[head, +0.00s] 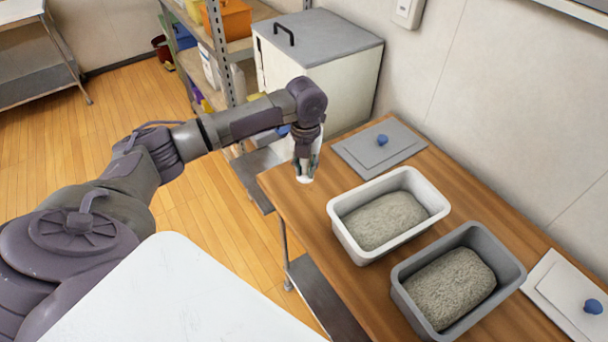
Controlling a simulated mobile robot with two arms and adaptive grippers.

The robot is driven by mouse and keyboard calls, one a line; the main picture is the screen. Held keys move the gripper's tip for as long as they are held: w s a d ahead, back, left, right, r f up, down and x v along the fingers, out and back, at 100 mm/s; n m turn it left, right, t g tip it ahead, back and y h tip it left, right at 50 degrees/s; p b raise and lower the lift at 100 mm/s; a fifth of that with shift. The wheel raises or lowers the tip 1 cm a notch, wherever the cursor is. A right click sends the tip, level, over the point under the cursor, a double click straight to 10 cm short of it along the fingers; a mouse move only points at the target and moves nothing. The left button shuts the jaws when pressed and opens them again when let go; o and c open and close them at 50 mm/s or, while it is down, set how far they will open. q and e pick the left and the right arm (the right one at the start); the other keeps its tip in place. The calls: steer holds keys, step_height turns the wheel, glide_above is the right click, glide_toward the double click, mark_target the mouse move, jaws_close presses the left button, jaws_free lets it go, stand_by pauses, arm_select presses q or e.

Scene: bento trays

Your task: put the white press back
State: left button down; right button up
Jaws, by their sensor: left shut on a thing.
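My left gripper (306,157) is shut on a small white thing, the white press (305,178) as far as I can tell. The press hangs below the fingers at the left end of the wooden table (285,195). The fingers hide its upper part. I cannot tell whether its bottom touches the tabletop. My right gripper is out of view.
A white tub (343,232) and a grey tub (402,306) hold grainy grey stuff. A grey lid (360,150) with a blue knob lies behind the press, a white lid (555,289) at the right. A white cabinet (350,88) stands behind the table.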

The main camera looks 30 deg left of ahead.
mark_target(304, 174)
arm_select(q)
step_height(304, 174, down, 4)
steer(key=shift+a+r+p, duration=0.15)
steer(key=shift+p, duration=0.4)
steer(key=shift+f, duration=0.25)
steer(key=shift+s+f, duration=0.1)
steer(key=shift+f, duration=0.05)
steer(key=c, duration=0.9)
jaws_free()
step_height(304, 174, up, 12)
steer(key=shift+r+b, duration=0.2)
steer(key=shift+b, duration=0.6)
